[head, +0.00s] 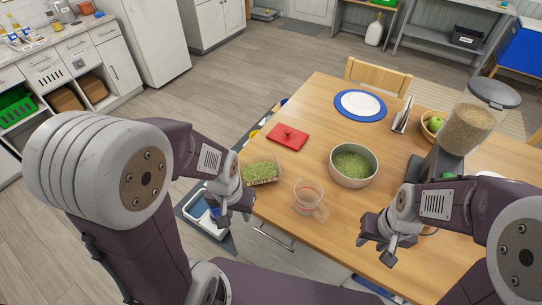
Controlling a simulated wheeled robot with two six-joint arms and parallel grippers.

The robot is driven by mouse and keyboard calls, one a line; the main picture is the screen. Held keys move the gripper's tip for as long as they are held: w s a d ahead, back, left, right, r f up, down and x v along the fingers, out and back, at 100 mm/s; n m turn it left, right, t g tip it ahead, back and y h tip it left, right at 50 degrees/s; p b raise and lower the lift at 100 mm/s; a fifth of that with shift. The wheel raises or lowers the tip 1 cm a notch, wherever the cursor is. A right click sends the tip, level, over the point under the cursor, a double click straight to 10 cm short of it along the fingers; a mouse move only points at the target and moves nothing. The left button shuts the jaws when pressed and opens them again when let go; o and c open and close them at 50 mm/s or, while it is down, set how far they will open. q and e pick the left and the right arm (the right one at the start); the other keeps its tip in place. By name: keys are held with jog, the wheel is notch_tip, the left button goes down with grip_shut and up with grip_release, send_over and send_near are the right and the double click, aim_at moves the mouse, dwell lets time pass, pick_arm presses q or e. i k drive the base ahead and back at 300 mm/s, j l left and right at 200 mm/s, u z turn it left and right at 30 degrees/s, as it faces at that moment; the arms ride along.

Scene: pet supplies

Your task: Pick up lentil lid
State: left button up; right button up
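A red lid (288,138) with a small knob lies flat on the wooden table, near its left edge. Just in front of it is a clear rectangular container (262,172) of green lentils, its top uncovered. My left gripper (234,219) hangs beside the table's left edge, in front of the container and apart from the lid. Its fingers look spread and empty. My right gripper (376,251) is over the front part of the table, far from the lid. Its fingers also look spread, with nothing between them.
A metal bowl (353,166) with green contents and a clear measuring cup (308,198) stand mid-table. A blue-rimmed plate (360,105) lies at the back. A food dispenser (465,128) and a fruit bowl (428,126) are at the right. The table around the lid is mostly clear.

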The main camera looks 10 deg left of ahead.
aim_at(293, 139)
jog(key=k+j+z, duration=0.15)
jog(key=j+z, duration=0.3)
jog(key=j, duration=0.15)
jog(key=k+j+z, duration=0.1)
jog(key=j+z, duration=0.25)
jog(key=k+j+z, duration=0.1)
jog(key=j+z, duration=0.2)
jog(key=j, duration=0.15)
jog(key=k+j+z, duration=0.15)
jog(key=j+z, duration=0.15)
jog(key=k+j+z, duration=0.3)
jog(key=i+j+z, duration=0.1)
jog(key=j+z, duration=0.4)
jog(key=j, duration=0.2)
jog(key=j+z, duration=0.5)
jog(key=j, duration=0.2)
jog(key=k, duration=0.05)
